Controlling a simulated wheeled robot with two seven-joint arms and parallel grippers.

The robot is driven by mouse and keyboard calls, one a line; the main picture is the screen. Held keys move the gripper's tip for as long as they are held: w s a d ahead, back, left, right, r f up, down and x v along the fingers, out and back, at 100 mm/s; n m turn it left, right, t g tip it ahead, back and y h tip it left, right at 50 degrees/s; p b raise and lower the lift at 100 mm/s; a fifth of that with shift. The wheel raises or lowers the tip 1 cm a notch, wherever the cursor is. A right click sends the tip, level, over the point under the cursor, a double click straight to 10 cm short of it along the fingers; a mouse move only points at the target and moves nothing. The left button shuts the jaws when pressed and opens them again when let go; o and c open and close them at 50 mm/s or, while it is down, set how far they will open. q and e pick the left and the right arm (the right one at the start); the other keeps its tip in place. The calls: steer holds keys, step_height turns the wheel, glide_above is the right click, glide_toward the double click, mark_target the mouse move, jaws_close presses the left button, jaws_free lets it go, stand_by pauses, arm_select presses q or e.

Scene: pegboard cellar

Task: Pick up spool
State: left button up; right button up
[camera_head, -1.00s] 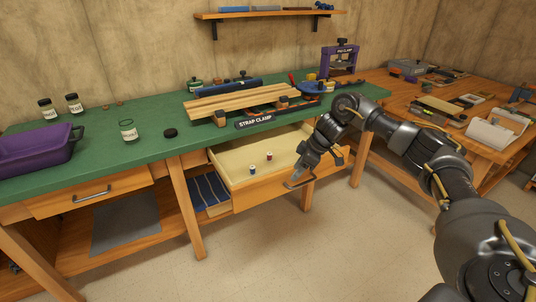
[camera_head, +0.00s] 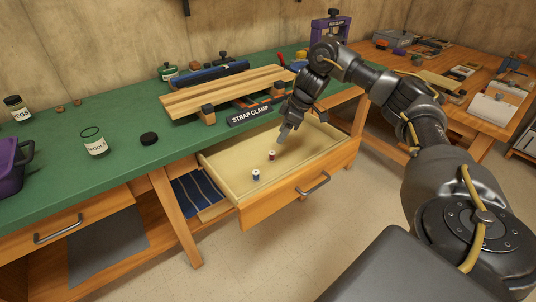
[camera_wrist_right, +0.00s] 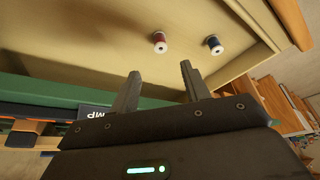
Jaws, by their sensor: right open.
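Two small spools stand in the open drawer (camera_head: 325,152). The red spool (camera_head: 272,155) is the farther one, and the blue spool (camera_head: 255,175) is nearer the drawer's left front. In the right wrist view the red spool (camera_wrist_right: 159,42) and the blue spool (camera_wrist_right: 214,45) lie beyond the fingertips. My right gripper (camera_head: 284,136) is over the drawer, close to the red spool and pointing down. It is open and empty, with both fingers (camera_wrist_right: 160,82) apart in the wrist view. My left gripper is not in view.
The green bench top (camera_head: 120,140) holds a strap clamp with wooden boards (camera_head: 225,92), a jar labelled spools (camera_head: 95,143) with its lid off, and a black lid (camera_head: 149,138). The drawer's front with its handle (camera_head: 313,184) sticks out. A purple bin (camera_head: 12,170) is at left.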

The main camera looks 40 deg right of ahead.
glide_above(272, 152)
steer(key=s+d, duration=0.2)
steer(key=f, duration=0.3)
steer(key=f+b, duration=0.1)
steer(key=shift+w+a+f, duration=0.1)
steer(key=shift+w+f, duration=0.15)
steer(key=shift+x, duration=2.5)
steer(key=shift+a+f, duration=0.2)
steer(key=shift+f, duration=0.05)
steer(key=c, duration=1)
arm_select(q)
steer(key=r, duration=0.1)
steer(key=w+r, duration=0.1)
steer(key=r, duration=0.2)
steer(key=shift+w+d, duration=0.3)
arm_select(e)
jaws_close()
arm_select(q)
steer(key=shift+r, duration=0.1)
arm_select(e)
steer(key=shift+r, duration=0.1)
